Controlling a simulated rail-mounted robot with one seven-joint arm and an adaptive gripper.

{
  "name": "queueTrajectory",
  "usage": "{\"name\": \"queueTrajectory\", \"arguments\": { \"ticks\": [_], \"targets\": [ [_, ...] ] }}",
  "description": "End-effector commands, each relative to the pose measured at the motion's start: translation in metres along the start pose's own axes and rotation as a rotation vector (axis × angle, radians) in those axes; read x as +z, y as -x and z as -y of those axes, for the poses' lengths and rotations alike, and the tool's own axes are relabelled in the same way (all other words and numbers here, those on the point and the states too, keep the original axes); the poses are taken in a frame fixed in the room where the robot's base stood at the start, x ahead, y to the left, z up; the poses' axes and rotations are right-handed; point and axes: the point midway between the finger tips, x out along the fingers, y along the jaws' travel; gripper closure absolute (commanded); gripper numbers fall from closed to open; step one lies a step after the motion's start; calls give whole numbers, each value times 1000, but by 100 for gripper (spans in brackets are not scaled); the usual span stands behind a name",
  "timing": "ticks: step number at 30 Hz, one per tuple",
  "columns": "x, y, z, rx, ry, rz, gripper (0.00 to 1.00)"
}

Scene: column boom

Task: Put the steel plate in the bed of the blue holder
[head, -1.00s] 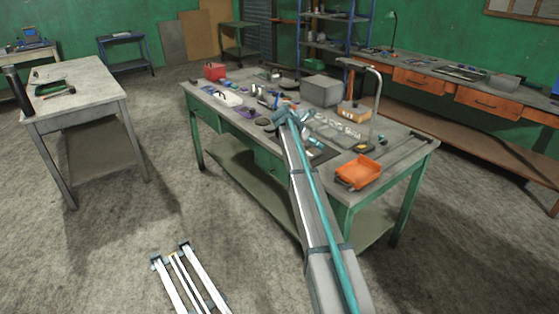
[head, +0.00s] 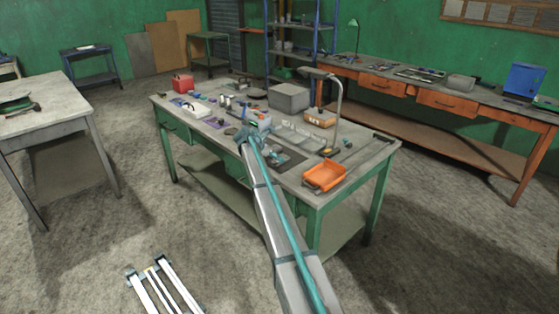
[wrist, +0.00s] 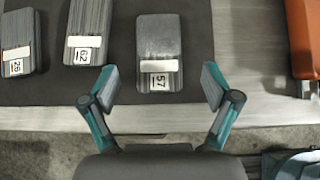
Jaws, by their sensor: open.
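In the wrist view, three flat grey metal-looking pieces with white number labels lie on a dark mat (wrist: 225,118). They are the piece labelled 57 (wrist: 158,40), the piece labelled 62 (wrist: 88,20) and the piece labelled 26 (wrist: 18,55). I cannot tell which is the steel plate. My gripper (wrist: 160,88) is open and empty, its fingers spread wider than piece 57, near that piece's labelled end. In the head view my gripper (head: 250,135) is over the green workbench (head: 372,160). I cannot make out the blue holder for certain.
An orange tray (head: 325,175) sits right of the mat, near the bench's front edge. A lamp (head: 336,100) and a grey box (head: 289,97) stand behind. Several small items crowd the bench's left part. A blue box (head: 525,80) stands on the back bench.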

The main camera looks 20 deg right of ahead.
Motion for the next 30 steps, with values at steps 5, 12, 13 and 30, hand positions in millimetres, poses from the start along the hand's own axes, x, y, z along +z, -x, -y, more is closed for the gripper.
{"name": "queueTrajectory", "arguments": {
  "ticks": [5, 12, 13, 30],
  "targets": [
    [2, -25, -2, -1, 1, -1, 12],
    [1, -35, -1, 0, 0, 0, 12],
    [1, -35, -1, 0, 0, 0, 12],
    [1, -35, -1, 0, 0, 0, 98]
  ]
}}
